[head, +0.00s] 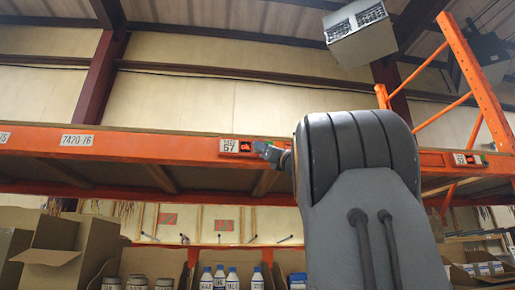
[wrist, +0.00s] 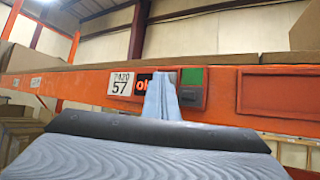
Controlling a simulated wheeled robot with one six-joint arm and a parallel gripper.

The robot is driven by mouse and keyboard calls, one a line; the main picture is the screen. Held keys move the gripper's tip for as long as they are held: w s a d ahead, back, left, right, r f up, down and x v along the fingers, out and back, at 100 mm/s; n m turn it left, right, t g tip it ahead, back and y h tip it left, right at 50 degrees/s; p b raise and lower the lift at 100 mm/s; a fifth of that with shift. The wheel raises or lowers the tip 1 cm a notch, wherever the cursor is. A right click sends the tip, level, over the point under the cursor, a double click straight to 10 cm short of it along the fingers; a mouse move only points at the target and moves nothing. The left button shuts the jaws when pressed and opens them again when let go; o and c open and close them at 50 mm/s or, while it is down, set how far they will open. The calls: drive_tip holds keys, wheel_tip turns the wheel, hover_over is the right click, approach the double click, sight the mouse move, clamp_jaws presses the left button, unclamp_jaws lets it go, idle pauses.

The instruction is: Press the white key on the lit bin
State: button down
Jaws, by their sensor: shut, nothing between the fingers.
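A pick module (head: 245,147) sits on the orange rack beam beside a white label ending in 57. In the wrist view, its dark display (wrist: 142,82) shows red characters, partly covered; they look like "ok". A green square (wrist: 192,76) is at its right. My gripper (head: 268,150) is at the module's right part in the head view. In the wrist view, my gripper (wrist: 163,78) is shut and empty, its bluish fingers at the module face between display and green square. I cannot tell whether they touch it. The white key cannot be seen; the fingers cover that part.
The orange beam (head: 130,143) runs across the view. Another module (head: 466,159) is at its right. Open cardboard boxes (head: 65,250) and white bottles (head: 231,279) stand on the shelf below. My large grey arm link hides the beam's right-middle part.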

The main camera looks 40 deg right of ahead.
drive_tip(key=shift+s+a+b, duration=0.4)
drive_tip(key=shift+s+b, duration=0.25)
drive_tip(key=shift+b, duration=0.05)
drive_tip(key=shift+s+a+b, duration=0.45)
drive_tip(key=shift+s+b, duration=0.05)
drive_tip(key=shift+s, duration=0.2)
drive_tip(key=shift+s+a+b, duration=0.45)
drive_tip(key=shift+s+b, duration=0.05)
drive_tip(key=shift+s, duration=0.25)
drive_tip(key=shift+s+a+b, duration=0.45)
drive_tip(key=shift+s+b, duration=0.05)
drive_tip(key=shift+s, duration=0.2)
